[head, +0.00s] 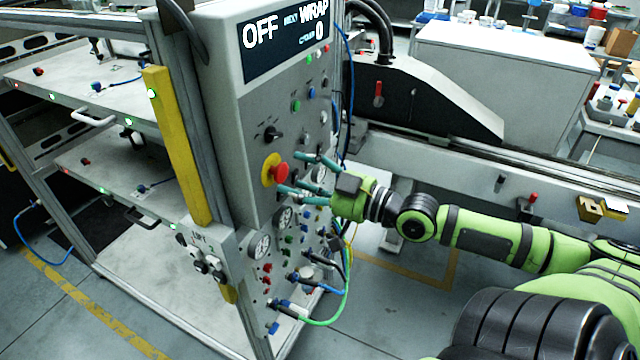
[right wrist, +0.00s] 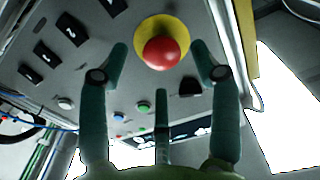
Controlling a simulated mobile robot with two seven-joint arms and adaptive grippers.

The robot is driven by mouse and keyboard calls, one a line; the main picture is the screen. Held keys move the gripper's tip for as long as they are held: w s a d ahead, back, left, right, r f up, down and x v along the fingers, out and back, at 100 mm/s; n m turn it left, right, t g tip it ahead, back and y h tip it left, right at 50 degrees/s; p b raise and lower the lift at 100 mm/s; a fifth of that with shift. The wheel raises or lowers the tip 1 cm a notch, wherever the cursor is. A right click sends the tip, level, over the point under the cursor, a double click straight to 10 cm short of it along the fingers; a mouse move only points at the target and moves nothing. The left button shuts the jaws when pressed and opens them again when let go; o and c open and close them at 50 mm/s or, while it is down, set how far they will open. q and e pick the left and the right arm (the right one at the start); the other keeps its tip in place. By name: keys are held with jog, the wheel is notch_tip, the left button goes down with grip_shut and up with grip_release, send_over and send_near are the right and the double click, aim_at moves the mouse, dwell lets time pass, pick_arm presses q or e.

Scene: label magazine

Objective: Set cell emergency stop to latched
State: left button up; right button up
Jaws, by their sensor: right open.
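The emergency stop is a red mushroom button (head: 280,173) on a yellow round plate (head: 268,168), on the front of the grey control panel (head: 255,100). My right gripper (head: 302,174) is open in front of the panel, just right of the button in the head view. In the right wrist view the red button (right wrist: 161,53) sits between the tips of my spread teal fingers (right wrist: 160,62), and no finger visibly touches it. Whether the button is pressed in, I cannot tell. The panel display (head: 285,38) reads OFF, WRAP and 0. My left gripper is not in view.
A black rotary switch (head: 272,133) is above the button, with gauges (head: 260,245) and cable connectors (head: 290,308) below. A yellow post (head: 176,145) and shelves stand left of the panel. A conveyor (head: 450,150) runs behind my right arm.

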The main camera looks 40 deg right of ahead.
jog(key=shift+v, duration=2.05)
